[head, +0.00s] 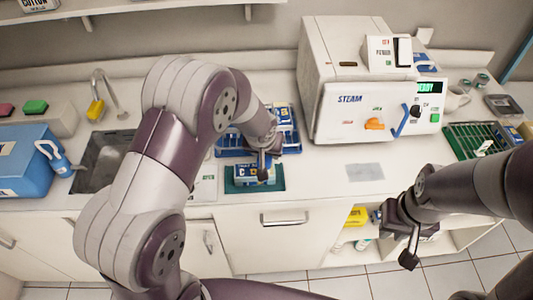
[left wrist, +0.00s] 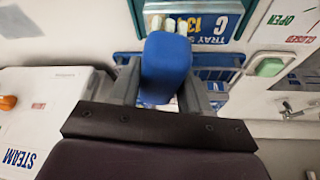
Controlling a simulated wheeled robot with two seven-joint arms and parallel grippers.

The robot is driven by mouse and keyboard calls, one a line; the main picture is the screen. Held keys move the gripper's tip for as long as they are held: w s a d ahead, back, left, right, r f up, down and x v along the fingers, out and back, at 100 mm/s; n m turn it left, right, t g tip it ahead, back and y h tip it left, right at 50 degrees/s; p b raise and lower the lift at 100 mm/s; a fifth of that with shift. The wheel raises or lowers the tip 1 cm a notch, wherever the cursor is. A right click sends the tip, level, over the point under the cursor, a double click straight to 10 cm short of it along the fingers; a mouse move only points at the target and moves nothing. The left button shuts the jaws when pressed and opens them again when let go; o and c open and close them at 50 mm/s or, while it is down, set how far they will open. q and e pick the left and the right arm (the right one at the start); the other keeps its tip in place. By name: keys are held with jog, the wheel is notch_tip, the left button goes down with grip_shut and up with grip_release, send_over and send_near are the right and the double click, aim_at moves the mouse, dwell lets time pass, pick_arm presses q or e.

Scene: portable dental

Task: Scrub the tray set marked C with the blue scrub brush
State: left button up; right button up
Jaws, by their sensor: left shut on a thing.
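Tray set C (head: 248,174) is a blue and white pack with a C label, lying on a green mat (head: 278,187) near the counter's front edge. Its label also shows upside down in the left wrist view (left wrist: 205,22). My left gripper (head: 266,168) is over the pack and hides part of it. In the left wrist view it is shut on the blue scrub brush (left wrist: 166,70), whose pale bristles point at the label. I cannot tell whether they touch it. My right gripper (head: 406,240) hangs in front of the counter, away from the pack; its jaw state is unclear.
A blue rack (head: 228,140) with another pack stands behind the mat. The white STEAM sterilizer (head: 350,110) is to the right, a sink (head: 105,160) and blue box (head: 25,160) to the left. A green rack (head: 470,140) stands far right. Counter around the grey pad (head: 365,172) is clear.

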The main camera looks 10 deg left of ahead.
pick_arm(q)
jog(key=shift+a+r+p, duration=0.1)
jog(key=shift+r+p, duration=0.2)
jog(key=shift+r, duration=0.35)
jog(key=shift+w+d+r+p, duration=0.1)
jog(key=shift+d+r+p, duration=0.1)
jog(key=shift+r+p, duration=0.35)
jog(key=shift+w+d+r+p, duration=0.1)
jog(key=shift+d+r+p, duration=0.05)
jog(key=shift+r+p, duration=0.35)
jog(key=shift+s+r, duration=0.1)
jog(key=shift+r, duration=0.25)
jog(key=shift+s+a+r+p, duration=0.1)
jog(key=shift+a+r+p, duration=0.15)
jog(key=shift+p, duration=0.1)
jog(key=shift+d, duration=0.1)
jog(key=shift+d, duration=0.1)
jog(key=shift+f, duration=0.1)
